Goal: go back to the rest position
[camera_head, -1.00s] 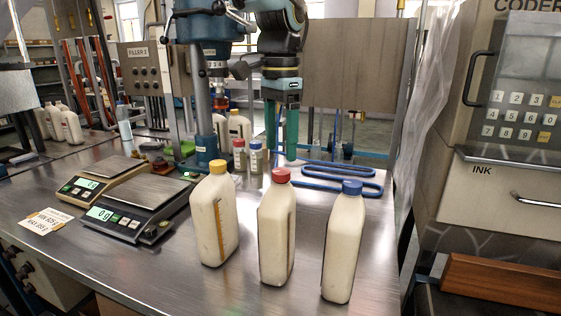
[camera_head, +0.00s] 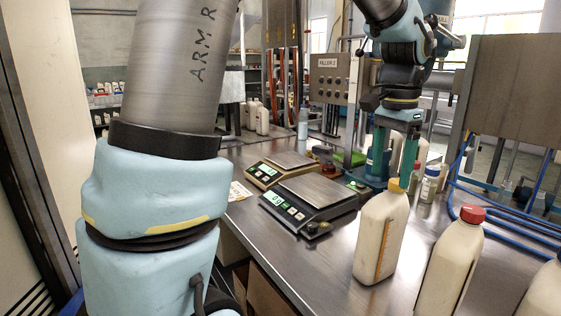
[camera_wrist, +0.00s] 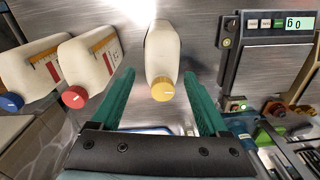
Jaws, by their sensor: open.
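My gripper (camera_head: 392,170) has two green fingers pointing down, spread apart, with nothing held between them. In the head view it hangs just behind or above the yellow-capped bottle (camera_head: 380,238). In the wrist view that bottle (camera_wrist: 162,55) lies in line with the gap between the fingers (camera_wrist: 158,75); I cannot tell the exact distance. A red-capped bottle (camera_head: 447,268) stands to its right, and a blue-capped one (camera_wrist: 28,72) shows in the wrist view. All three cream bottles stand upright on the steel table (camera_head: 325,262).
Two scales (camera_head: 312,196) (camera_head: 282,166) with lit displays stand on the table to the left. Small bottles (camera_head: 430,183) stand behind the gripper. Blue tubing (camera_head: 505,215) lies at the right. A control box marked FILLER 2 (camera_head: 328,80) is behind.

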